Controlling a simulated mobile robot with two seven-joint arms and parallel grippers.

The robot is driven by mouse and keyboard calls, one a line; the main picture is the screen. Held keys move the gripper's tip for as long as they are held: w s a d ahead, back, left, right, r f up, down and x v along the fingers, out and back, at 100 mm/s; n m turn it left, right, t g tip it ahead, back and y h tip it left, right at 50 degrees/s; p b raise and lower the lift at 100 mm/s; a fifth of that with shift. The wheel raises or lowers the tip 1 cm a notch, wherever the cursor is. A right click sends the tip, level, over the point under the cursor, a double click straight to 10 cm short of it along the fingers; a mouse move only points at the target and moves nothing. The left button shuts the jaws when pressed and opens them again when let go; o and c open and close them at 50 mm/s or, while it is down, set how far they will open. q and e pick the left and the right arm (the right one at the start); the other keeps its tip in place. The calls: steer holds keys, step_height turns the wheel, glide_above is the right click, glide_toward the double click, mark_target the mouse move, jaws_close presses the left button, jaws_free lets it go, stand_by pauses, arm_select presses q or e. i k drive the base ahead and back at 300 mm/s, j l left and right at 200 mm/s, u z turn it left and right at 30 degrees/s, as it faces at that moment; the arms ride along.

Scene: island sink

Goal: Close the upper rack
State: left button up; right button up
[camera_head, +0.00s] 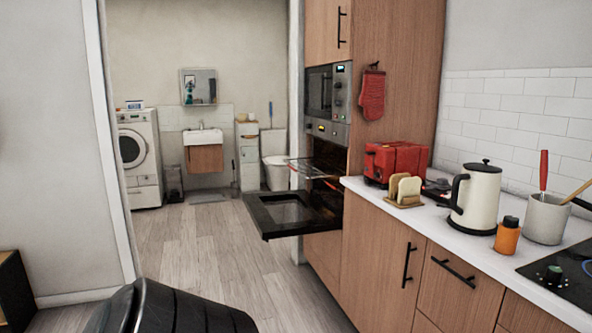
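The oven (329,156) is built into the tall wooden cabinet, under a microwave. Its black door (292,213) hangs open, folded down flat toward the left. A thin upper rack (308,167) sticks out of the oven cavity to the left, above the open door. Its front edge stands clear of the oven opening. The inside of the oven is dark, and I cannot make out a lower rack. Neither of my grippers is in view.
A white counter (428,219) runs to the right of the oven, carrying a red toaster (396,161), a kettle (476,199) and other items. A red mitt (372,94) hangs on the cabinet side. Wooden floor (197,252) is clear left of the oven door.

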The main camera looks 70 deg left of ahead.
mark_target(321, 165)
steer(key=u, duration=2.25)
steer(key=i+z, duration=0.15)
steer(key=i, duration=0.35)
steer(key=i+j+z, duration=0.1)
steer(key=i, duration=0.35)
steer(key=i+j+z, duration=0.15)
steer(key=i, duration=0.3)
steer(key=i+j+z, duration=0.1)
steer(key=i, duration=0.4)
steer(key=j, duration=0.05)
